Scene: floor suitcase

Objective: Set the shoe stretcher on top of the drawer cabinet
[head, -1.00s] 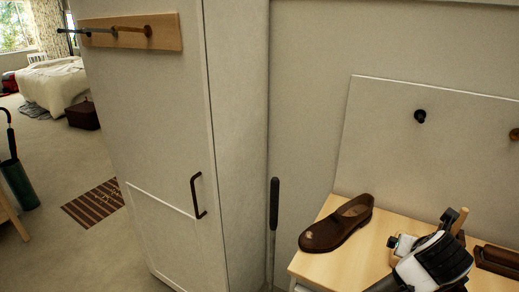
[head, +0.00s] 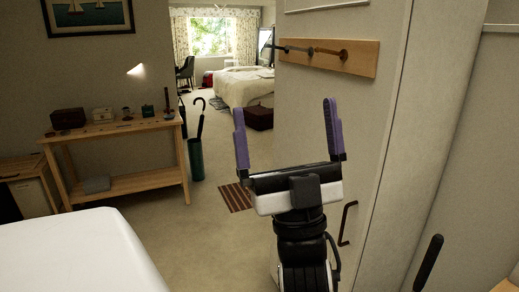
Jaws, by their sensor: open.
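My gripper (head: 285,107) is open in the middle of the head view, its two purple fingers pointing up and away with nothing between them. I cannot make out the shoe stretcher in the current view. A low cabinet (head: 32,193) with a wooden top and pale front stands at the left edge, partly cut off. I cannot tell whether it is the drawer cabinet. My gripper is well to its right and apart from it.
A wooden console table (head: 120,128) holds several small items. A green umbrella stand (head: 195,160) is beside it. A white surface (head: 75,255) fills the lower left. Carpet (head: 185,235) is open between.

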